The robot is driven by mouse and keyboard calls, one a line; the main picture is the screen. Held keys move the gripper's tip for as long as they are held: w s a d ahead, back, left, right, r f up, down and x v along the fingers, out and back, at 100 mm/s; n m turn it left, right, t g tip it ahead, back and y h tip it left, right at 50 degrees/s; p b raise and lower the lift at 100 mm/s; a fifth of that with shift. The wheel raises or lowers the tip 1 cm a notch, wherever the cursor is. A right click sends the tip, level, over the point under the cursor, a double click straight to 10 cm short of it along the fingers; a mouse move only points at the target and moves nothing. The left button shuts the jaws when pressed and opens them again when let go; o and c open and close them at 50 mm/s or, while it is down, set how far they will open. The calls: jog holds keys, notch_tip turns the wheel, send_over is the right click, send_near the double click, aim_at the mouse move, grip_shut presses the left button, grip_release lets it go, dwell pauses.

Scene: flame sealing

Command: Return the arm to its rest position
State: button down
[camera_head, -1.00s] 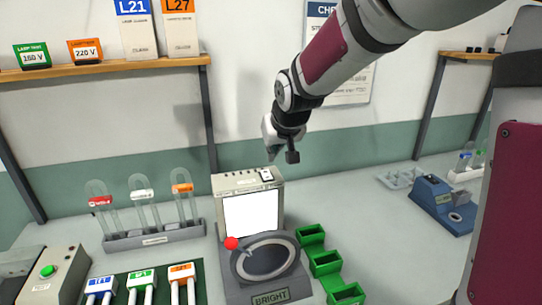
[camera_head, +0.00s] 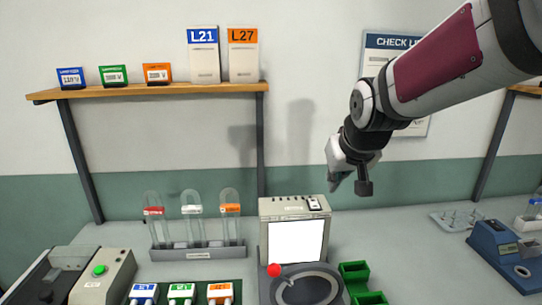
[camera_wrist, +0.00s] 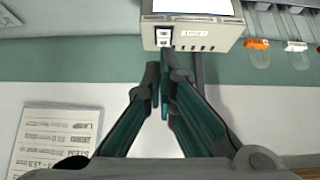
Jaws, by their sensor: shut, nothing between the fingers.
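My gripper (camera_head: 340,178) hangs from my raised arm in the head view, in the air in front of the wall. It is above and to the right of the box with the white screen (camera_head: 295,240) and touches nothing. In the wrist view my gripper (camera_wrist: 162,85) shows its two fingers closed together at the tips with nothing between them. The screen box (camera_wrist: 195,32) with its switch lies just beyond the fingertips there.
A rack (camera_head: 198,252) with three glass tubes stands left of the screen box. A dial with a red knob (camera_head: 274,270) and green bins (camera_head: 354,270) are in front. A shelf (camera_head: 150,92) hangs at upper left. A blue device (camera_head: 497,250) stands at right.

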jog(key=s+g, duration=0.1)
jog(key=s, duration=2.4)
jog(key=shift+d+r+g, duration=0.15)
jog(key=shift+r+g, duration=0.2)
jog(key=shift+g, duration=0.05)
